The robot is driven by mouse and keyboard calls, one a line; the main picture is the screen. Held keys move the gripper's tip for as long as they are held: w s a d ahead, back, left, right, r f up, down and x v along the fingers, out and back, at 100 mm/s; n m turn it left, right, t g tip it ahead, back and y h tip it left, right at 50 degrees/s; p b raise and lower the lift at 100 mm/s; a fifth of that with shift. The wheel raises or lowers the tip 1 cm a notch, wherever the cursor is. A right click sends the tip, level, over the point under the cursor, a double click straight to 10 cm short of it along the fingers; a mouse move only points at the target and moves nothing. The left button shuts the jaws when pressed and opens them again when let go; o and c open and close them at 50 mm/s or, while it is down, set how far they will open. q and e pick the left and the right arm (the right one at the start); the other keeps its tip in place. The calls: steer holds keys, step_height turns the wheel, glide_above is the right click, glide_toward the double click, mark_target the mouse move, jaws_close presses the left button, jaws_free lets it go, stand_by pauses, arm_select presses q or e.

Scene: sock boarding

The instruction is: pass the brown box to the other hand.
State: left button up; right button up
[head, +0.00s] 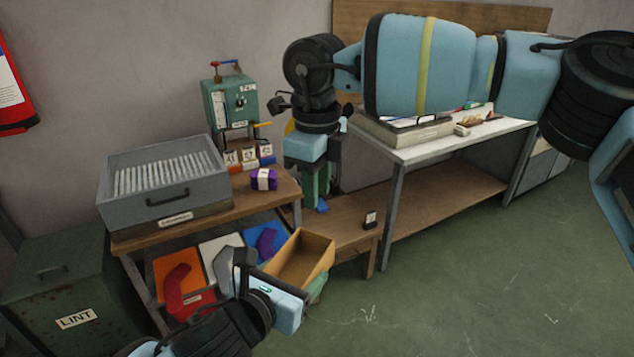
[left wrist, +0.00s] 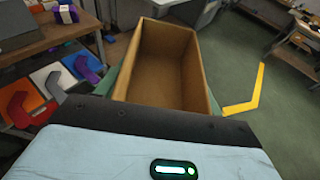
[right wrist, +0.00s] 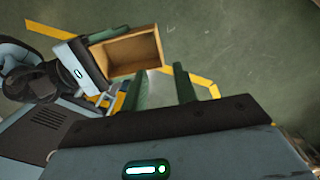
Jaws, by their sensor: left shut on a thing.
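The brown box (head: 303,258) is an open-topped, empty carton held in the air in front of the sock shelf in the head view. My left gripper (head: 306,285) is shut on it at its near end. The box also fills the middle of the left wrist view (left wrist: 163,62), with green fingers at its sides. My right gripper (head: 316,187) hangs pointing down above and behind the box, apart from it. In the right wrist view its two green fingers (right wrist: 159,88) stand apart with nothing between them, and the box (right wrist: 128,50) is beyond them to the upper left.
A wooden table (head: 150,236) carries a grey slotted bin (head: 165,190), a green machine (head: 232,103) and a purple bundle (head: 264,180). Coloured socks lie on mats below. A green LINT bin (head: 62,285) stands left. A white-topped bench (head: 440,150) is behind; the floor right is clear.

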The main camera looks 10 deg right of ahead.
mark_target(317, 252)
step_height(317, 252, down, 12)
steer(key=shift+r, duration=0.15)
stand_by(0.3)
jaws_close()
arm_select(q)
steer(key=o, duration=1)
